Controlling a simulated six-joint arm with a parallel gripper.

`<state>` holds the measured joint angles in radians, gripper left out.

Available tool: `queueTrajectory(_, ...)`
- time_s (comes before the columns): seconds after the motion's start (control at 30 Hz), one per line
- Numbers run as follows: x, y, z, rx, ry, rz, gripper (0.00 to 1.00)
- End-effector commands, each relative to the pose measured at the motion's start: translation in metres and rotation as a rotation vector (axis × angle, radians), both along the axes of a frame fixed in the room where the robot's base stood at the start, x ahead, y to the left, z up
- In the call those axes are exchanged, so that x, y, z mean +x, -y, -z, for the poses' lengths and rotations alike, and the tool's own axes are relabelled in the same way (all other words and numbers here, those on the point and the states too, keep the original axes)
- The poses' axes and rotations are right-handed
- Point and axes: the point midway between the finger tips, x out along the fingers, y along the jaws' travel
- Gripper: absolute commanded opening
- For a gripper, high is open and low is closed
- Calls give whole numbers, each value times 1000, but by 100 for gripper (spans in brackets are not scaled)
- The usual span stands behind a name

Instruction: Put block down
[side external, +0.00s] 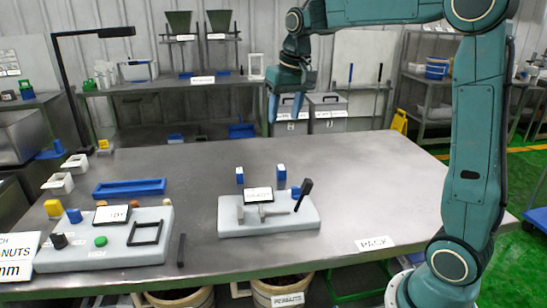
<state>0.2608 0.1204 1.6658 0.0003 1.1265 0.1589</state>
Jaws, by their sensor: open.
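My gripper (284,112) is raised above the back of the grey table (350,180), fingers pointing down. It is open, and I see no block between its fingers. Two blue blocks with white faces, a left one (240,175) and a right one (281,173), stand upright at the back of the centre grey fixture (270,228). A small blue block (296,191) is beside the right one. Which block the task means, I cannot tell.
A blue tray (129,188) and small white bins (75,163) are at the left. A PACK label (375,244) lies near the front edge.

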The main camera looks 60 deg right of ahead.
Motion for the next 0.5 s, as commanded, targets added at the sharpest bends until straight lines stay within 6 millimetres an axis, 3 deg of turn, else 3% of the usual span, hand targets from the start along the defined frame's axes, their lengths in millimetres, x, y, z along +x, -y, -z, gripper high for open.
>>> queueTrajectory(0.2, -50, -35, -14, -21, 53, -87, 49)
queueTrajectory(0.5, -119, -72, -12, -47, 123, -203, 49)
